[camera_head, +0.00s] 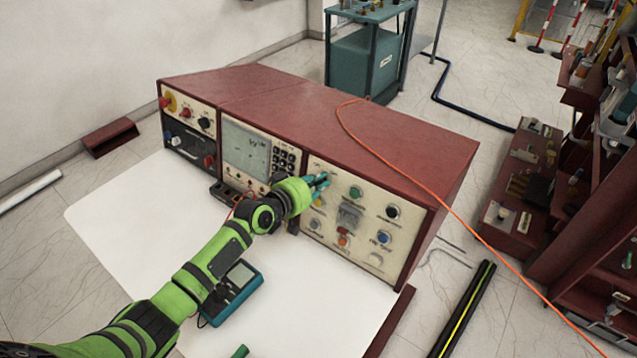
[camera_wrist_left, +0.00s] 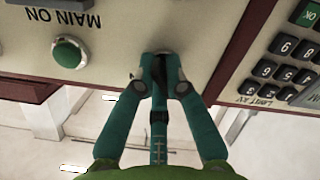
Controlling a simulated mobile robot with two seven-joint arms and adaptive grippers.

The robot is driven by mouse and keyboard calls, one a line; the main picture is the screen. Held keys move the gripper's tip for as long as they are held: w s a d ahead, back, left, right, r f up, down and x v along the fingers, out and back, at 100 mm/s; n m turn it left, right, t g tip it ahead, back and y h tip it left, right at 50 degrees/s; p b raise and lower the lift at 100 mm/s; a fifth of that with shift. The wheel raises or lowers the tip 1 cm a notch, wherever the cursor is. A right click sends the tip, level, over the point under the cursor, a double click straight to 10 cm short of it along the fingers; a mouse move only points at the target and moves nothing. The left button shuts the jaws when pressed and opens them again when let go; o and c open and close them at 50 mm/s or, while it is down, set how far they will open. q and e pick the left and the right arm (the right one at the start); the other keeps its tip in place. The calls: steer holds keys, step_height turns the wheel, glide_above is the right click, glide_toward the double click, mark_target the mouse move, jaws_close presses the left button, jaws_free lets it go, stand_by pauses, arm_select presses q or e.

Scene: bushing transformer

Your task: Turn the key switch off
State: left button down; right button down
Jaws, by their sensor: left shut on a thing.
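My left gripper (camera_head: 320,180) reaches the upper left corner of the right-hand control panel (camera_head: 322,248) on the dark red console. In the left wrist view its teal fingertips (camera_wrist_left: 160,62) are pinched together against the cream panel face. They are shut on a small part there, at the key switch's likely place. The fingers cover this part, so its shape and turn angle cannot be seen. In the wrist view, a green round button (camera_wrist_left: 68,53) sits left of the fingers, by an upside-down "MAIN ON" label. My right gripper is not clearly visible.
The console (camera_head: 300,110) stands on a white table (camera_head: 110,225). A blue handheld device (camera_head: 235,292) lies under my left forearm. An orange cable (camera_head: 400,170) runs over the console top. Buttons and knobs fill the panel close to the gripper. A keypad (camera_wrist_left: 285,75) is at the right.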

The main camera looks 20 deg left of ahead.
arm_select(q)
steer(key=shift+n, duration=0.7)
steer(key=c, duration=1.3)
jaws_free()
steer(key=shift+s, duration=0.1)
steer(key=v, duration=1.2)
steer(key=shift+a, duration=0.15)
steer(key=shift+f, duration=0.1)
